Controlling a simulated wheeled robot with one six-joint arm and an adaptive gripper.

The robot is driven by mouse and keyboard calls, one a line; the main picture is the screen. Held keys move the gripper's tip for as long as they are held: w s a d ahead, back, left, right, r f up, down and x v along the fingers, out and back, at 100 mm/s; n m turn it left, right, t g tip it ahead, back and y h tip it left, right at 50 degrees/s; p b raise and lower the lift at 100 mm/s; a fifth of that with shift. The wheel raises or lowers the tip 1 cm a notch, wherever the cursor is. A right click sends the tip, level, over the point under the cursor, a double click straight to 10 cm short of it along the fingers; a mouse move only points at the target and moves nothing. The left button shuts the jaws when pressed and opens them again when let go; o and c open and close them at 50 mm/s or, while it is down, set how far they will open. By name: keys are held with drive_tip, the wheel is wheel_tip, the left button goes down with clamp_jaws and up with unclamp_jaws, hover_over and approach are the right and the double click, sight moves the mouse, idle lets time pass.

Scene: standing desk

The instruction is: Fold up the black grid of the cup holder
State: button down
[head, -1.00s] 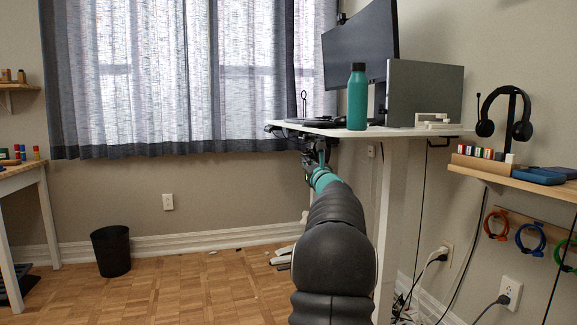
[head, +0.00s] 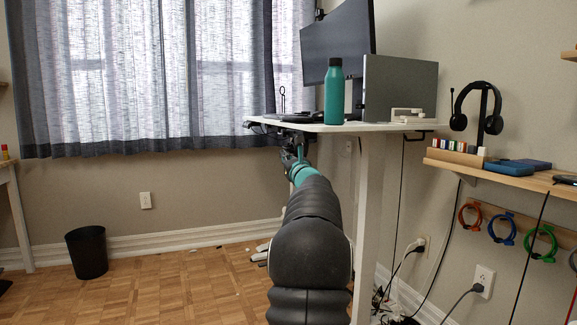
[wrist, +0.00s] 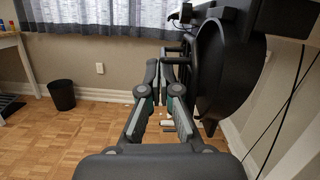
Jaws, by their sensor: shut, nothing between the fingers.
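My gripper (head: 292,152) is at the end of my outstretched arm, just below the left end of the desk top (head: 345,127). In the wrist view my gripper (wrist: 160,66) has its two fingers together with nothing between them. A large dark rounded part, seemingly the cup holder (wrist: 226,75), hangs right beside the fingers on the right. Short black bars, perhaps the grid (wrist: 173,50), stick out from it towards the fingertips. I cannot tell whether the fingers touch them. In the head view the black parts at the desk edge (head: 268,128) are small and partly hidden by my arm.
A teal bottle (head: 334,95), a laptop (head: 400,88) and a monitor (head: 338,45) stand on the desk. A white desk leg (head: 374,200) is to the right of my arm. A black bin (head: 87,252) stands on the left. The floor between is mostly clear.

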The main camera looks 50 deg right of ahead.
drive_tip(key=s+a+f+b, duration=0.1)
drive_tip(key=s+a+f, duration=0.4)
drive_tip(key=s+f, duration=0.1)
drive_tip(key=shift+s+a, duration=0.4)
drive_tip(key=shift+s, duration=0.5)
drive_tip(key=shift+f, duration=0.1)
